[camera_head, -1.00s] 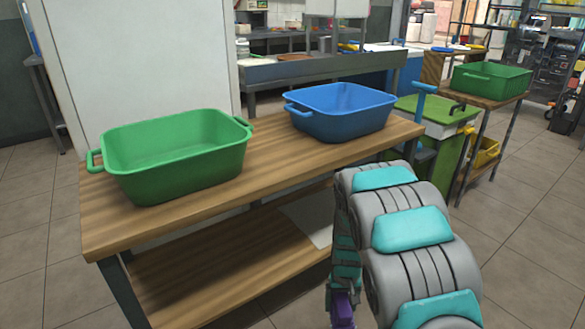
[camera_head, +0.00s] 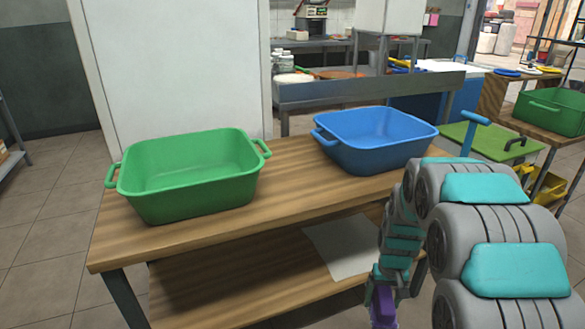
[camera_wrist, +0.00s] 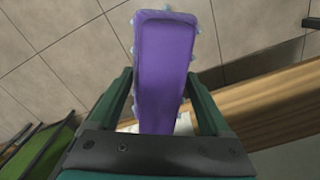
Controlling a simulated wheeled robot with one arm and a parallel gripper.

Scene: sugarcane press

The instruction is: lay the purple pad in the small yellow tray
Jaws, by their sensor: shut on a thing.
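The purple pad (camera_wrist: 163,60) is long with rounded ends and pale bumps along its edge. My gripper (camera_wrist: 160,88) is shut on it, with one dark green finger on each side, and the pad sticks out beyond the fingertips. In the head view the purple pad (camera_head: 383,305) hangs at the bottom edge, under my arm, in front of the wooden table. A yellow container (camera_head: 548,187) shows partly at the right, low under a far table. I cannot tell if it is the small yellow tray.
A wooden table (camera_head: 200,232) with a lower shelf stands ahead. It bears a green tub (camera_head: 190,178) and a blue tub (camera_head: 375,140). Another green tub (camera_head: 553,110) stands on a table at the right. The tiled floor at left is clear.

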